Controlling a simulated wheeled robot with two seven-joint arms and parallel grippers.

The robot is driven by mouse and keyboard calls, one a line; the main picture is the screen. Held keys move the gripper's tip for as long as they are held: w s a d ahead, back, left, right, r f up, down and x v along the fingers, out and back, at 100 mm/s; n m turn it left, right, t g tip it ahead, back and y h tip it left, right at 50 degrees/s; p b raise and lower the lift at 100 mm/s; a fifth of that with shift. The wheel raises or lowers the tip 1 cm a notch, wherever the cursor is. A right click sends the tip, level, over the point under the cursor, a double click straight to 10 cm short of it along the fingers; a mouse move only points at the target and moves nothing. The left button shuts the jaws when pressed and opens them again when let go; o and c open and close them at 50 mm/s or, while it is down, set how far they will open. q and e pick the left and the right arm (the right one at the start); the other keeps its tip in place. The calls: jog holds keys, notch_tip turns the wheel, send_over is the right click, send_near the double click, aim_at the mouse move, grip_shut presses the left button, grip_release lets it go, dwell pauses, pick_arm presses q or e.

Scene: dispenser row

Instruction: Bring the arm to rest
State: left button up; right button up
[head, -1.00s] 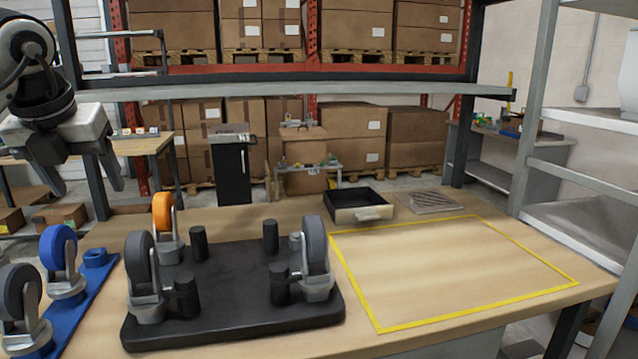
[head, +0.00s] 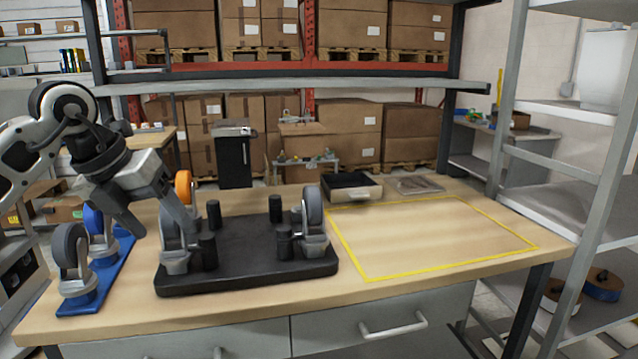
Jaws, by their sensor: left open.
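My left gripper (head: 163,232) is open and empty. It hangs from the upper left with its fingers pointing down, in front of the blue caster holder and the left part of the black base. The left arm is bent and comes in from the left edge. My right gripper is not in the picture.
A black base (head: 250,262) with posts and grey casters (head: 313,222) stands on the wooden table (head: 390,276). An orange caster (head: 184,185) is partly hidden behind my gripper. A blue holder (head: 108,277) carries more casters. The yellow-outlined area (head: 430,235) is empty. A black tray (head: 350,188) stands behind.

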pick_arm(q)
jog(key=s+d+f+g+h, duration=0.1)
jog(key=s+d+f+h, duration=0.2)
jog(key=d+h, duration=0.3)
jog(key=s+d+f+n+h, duration=0.1)
jog(key=s+d+f+h, duration=0.2)
jog(key=d, duration=0.5)
jog(key=s+d+f+g+h, duration=0.1)
jog(key=s+d+f+h, duration=0.15)
jog(key=d+h, duration=0.45)
jog(key=s+a+f+n+t+y, duration=0.1)
jog(key=a+f+n+t+y, duration=0.45)
jog(key=n, duration=0.75)
jog(key=s+a+f+n+t+y, duration=0.1)
jog(key=a+f+n+t+y, duration=0.35)
jog(key=f+n+t, duration=0.75)
jog(key=s+a+f+n+g+y, duration=0.1)
jog(key=s+f+n+g+y, duration=0.5)
jog(key=s+f+g, duration=0.3)
jog(key=s+f+n, duration=0.1)
jog(key=s+f, duration=0.2)
jog(key=shift+s+a+f+n, duration=0.2)
jog(key=shift+s+n, duration=0.2)
